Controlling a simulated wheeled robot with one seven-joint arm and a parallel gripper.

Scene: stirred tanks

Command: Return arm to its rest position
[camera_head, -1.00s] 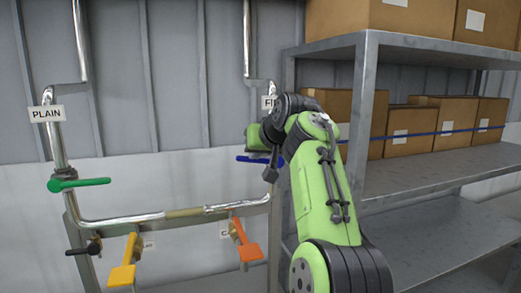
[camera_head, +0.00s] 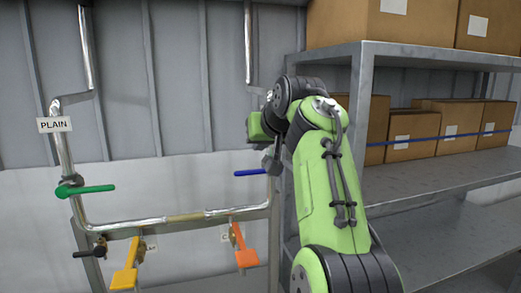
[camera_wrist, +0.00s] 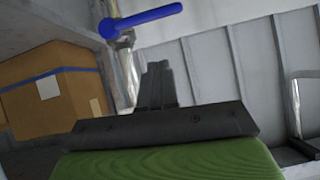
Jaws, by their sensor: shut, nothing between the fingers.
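My green arm is raised and bent in front of the pipework in the head view, its wrist hiding part of the right pipe. My gripper (camera_wrist: 160,82) shows in the wrist view with its dark fingers together and nothing between them. The blue valve handle (camera_head: 250,173) lies level just below my wrist in the head view. The blue handle also shows beyond the fingertips in the wrist view (camera_wrist: 147,20), apart from them in the picture. The fingertips cannot be told clearly in the head view.
A green handle (camera_head: 84,190) is on the left pipe under the PLAIN sign (camera_head: 55,125). Yellow (camera_head: 125,277) and orange (camera_head: 245,248) handles hang below the cross pipe. A metal shelf (camera_head: 430,190) with cardboard boxes (camera_head: 411,135) stands close at the right of my arm.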

